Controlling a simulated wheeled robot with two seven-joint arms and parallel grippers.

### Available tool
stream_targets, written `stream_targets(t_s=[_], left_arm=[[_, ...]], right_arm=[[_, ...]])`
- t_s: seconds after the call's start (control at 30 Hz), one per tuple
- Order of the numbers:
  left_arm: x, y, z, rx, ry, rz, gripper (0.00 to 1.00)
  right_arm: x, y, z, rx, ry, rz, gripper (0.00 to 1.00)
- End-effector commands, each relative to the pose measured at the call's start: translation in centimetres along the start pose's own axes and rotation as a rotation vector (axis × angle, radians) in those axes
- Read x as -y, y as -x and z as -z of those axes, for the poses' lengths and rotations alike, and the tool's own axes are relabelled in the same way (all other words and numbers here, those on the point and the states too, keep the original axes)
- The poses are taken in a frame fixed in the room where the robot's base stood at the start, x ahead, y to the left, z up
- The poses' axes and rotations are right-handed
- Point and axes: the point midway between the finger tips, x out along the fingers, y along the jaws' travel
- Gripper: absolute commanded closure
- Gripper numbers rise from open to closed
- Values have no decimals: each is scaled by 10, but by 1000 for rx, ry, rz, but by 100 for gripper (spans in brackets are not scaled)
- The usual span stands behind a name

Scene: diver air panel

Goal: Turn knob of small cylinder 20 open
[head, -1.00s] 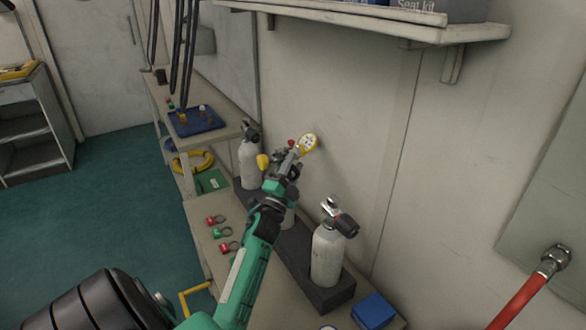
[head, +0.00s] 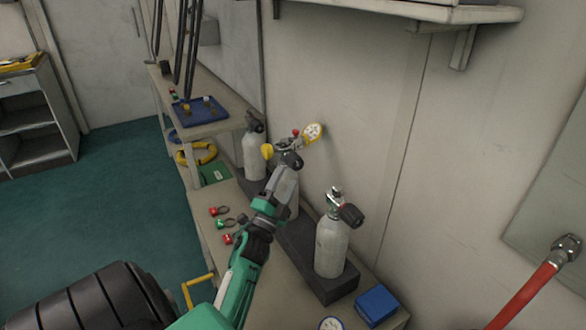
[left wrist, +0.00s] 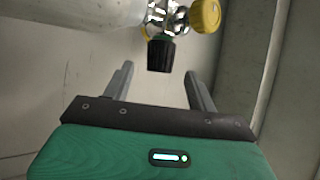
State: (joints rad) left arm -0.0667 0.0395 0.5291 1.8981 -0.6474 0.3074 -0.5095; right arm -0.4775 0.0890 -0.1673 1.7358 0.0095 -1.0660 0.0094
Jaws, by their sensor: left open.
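Three small white cylinders stand in a row: a back one (head: 254,155), a middle one (head: 286,190) and a front one (head: 332,248). I cannot read which is 20. The middle one carries a yellow cap, a gauge (head: 312,132) and a black knob (head: 291,160). My left gripper (head: 286,178) is open and empty beside the middle cylinder, covering part of it. In the left wrist view, the black knob (left wrist: 161,54) lies just beyond and between the open fingertips (left wrist: 159,74), with the yellow cap (left wrist: 206,15) above right. My right gripper is out of view.
The cylinders stand in a dark block (head: 325,290) on a bench against the wall. Red and green ringed tags lie left of it, and a blue box (head: 376,305) at the front. A shelf (head: 430,12) overhangs above. A red hose (head: 525,295) is at right.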

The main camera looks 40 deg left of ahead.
Motion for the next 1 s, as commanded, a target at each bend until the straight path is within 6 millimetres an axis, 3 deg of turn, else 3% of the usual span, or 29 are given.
stream_targets(t_s=[0.1, 0.3, 1.0], left_arm=[[-2, 27, 0, 1, 1, -2, 42], [-1, 50, 0, 0, 0, -1, 42], [0, 55, 0, 0, 0, 1, 42]], right_arm=[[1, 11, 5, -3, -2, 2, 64], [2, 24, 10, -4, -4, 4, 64], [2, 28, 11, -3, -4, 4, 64]])
